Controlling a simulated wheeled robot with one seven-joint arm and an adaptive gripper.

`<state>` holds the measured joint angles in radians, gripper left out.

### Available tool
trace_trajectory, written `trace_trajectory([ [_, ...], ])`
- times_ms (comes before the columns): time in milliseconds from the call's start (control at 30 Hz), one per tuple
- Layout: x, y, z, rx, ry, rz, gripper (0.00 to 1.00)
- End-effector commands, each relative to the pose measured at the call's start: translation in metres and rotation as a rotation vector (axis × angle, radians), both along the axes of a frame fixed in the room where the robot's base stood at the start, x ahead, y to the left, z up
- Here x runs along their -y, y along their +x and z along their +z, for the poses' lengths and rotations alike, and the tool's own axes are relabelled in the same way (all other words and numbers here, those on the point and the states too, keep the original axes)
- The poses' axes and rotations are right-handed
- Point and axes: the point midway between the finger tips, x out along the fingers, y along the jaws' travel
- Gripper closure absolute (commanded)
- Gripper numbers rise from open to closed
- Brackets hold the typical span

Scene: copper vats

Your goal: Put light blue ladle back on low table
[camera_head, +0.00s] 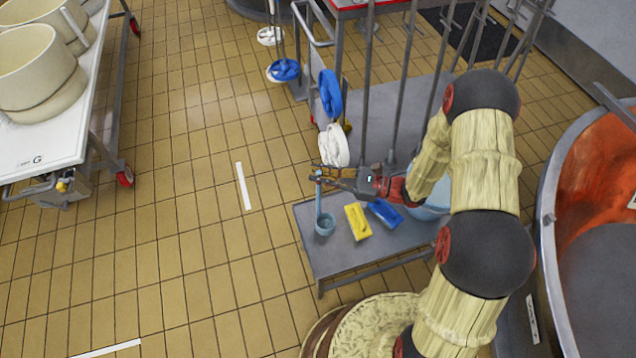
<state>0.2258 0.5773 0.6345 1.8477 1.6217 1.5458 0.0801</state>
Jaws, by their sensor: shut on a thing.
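The light blue ladle (324,223) is upright, with its cup low over the left end of the low grey table (333,262). I cannot tell whether the cup touches the table top. My gripper (319,178) is shut on the upper part of the ladle's handle, above the table's back left corner. My arm comes in from the right and hides part of the table's right side.
A yellow brush (357,222) and a blue brush (384,213) lie right of the ladle. A light blue bowl (428,208) is partly behind my arm. A grey rack with upright poles (403,90) stands behind. A copper vat (590,190) is at right.

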Motion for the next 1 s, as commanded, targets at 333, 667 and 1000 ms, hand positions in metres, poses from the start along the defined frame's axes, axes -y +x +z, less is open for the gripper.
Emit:
trace_trajectory([
  [333,-0.006,0.011,-0.030,-0.002,0.001,0.001,1.00],
  [667,-0.005,0.012,-0.044,0.000,0.000,0.000,1.00],
  [1000,-0.005,0.011,-0.047,0.000,0.000,0.000,0.80],
])
